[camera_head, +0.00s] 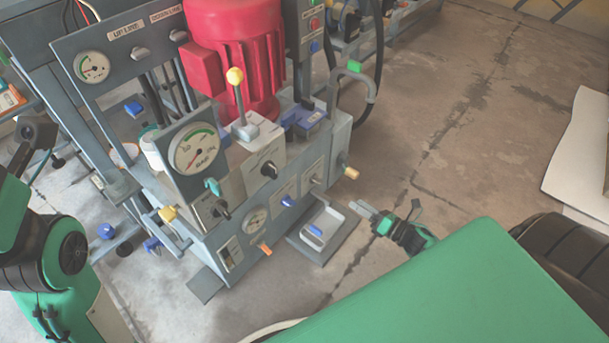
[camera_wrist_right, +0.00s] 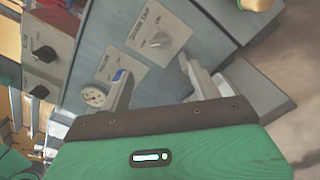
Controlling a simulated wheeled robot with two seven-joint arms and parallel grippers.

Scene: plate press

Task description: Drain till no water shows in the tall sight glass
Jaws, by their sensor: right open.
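The drain tap (camera_wrist_right: 160,41) is a small grey knob on a labelled plate on the press unit's front; it also shows in the head view (camera_head: 314,180). A small upright sight glass (camera_head: 229,253) sits low on the front panel; its water level is too small to tell. A grey tray (camera_head: 322,230) with a blue piece stands on the floor below the tap. My right gripper (camera_head: 362,209) is open and empty, to the right of the tray and apart from the unit. In the wrist view its open fingers (camera_wrist_right: 154,70) point toward the tap's plate.
The press unit carries a red motor (camera_head: 236,50), a large gauge (camera_head: 196,147), a yellow-knobbed lever (camera_head: 236,77) and black selector knobs. An orange-yellow handle (camera_head: 351,174) juts out at its right corner. Concrete floor (camera_head: 445,150) is free on the right.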

